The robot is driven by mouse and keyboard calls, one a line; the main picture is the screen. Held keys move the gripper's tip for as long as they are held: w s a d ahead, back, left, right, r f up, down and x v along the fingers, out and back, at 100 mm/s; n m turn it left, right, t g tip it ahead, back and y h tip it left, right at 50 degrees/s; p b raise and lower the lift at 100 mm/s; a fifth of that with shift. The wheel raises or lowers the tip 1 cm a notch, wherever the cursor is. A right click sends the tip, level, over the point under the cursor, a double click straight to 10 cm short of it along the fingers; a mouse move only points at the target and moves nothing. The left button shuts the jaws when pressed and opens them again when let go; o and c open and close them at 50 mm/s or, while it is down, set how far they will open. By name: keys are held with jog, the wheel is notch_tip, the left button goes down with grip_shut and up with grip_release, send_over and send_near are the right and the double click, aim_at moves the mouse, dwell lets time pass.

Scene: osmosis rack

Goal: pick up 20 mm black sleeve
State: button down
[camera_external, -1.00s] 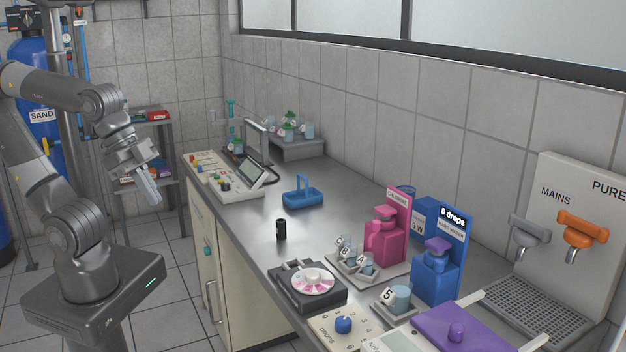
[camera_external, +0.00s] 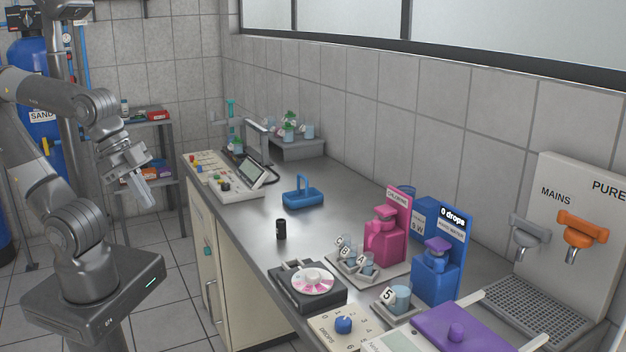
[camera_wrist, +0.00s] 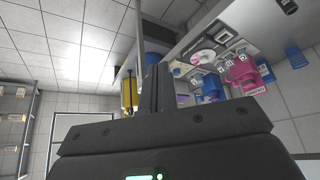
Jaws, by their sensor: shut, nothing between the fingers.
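The small black sleeve (camera_external: 281,229) stands upright on the grey bench, near its front edge, left of the middle. A dark cylinder at the top right of the wrist view looks like the same sleeve (camera_wrist: 289,6). My gripper (camera_external: 149,199) is over the floor in front of the bench, well to the left of the sleeve and apart from it. Its fingers are together and empty. They also show shut in the wrist view (camera_wrist: 155,75).
A blue carrier (camera_external: 302,197) stands behind the sleeve. A dark device with a pink-and-white disc (camera_external: 313,282) is in front of it. A control panel (camera_external: 225,176) is at the far left of the bench (camera_external: 340,220). Pink (camera_external: 385,240) and blue (camera_external: 437,270) dispensers stand to the right.

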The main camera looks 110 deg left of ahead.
dwell(0.4)
jog(key=c, duration=1.1)
grip_release()
jog(key=shift+o, duration=0.2)
